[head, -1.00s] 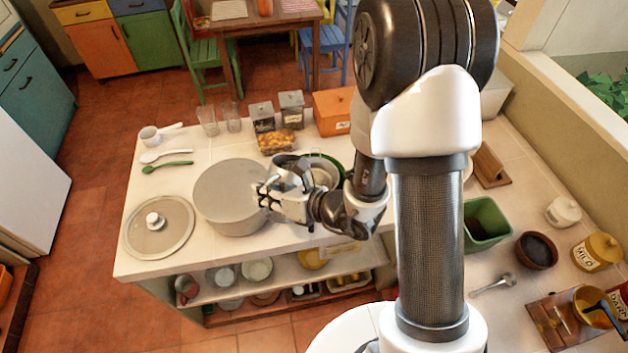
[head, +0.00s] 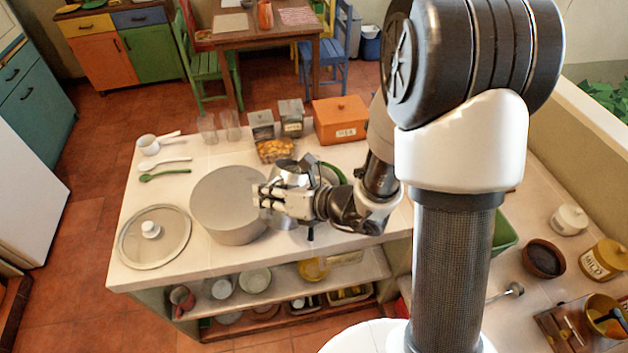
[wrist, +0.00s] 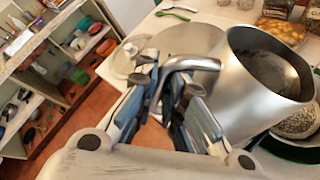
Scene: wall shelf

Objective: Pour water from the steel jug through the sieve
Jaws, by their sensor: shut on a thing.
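The steel jug (wrist: 258,85) fills the right of the wrist view, its open mouth showing a dark inside; I cannot make out a water level. My gripper (wrist: 172,95) is shut on its curved handle (wrist: 190,64). In the head view my gripper (head: 275,205) is just right of the big grey pot (head: 230,205), and the jug (head: 290,172) is partly hidden behind it. A round, speckled grey mesh-like thing (wrist: 298,124), perhaps the sieve, shows below and right of the jug. It seems to lie in a green-rimmed bowl (head: 333,172), mostly hidden by my wrist.
A glass lid (head: 155,240) lies left of the pot. Open shelves (head: 240,298) lie under the counter's front edge.

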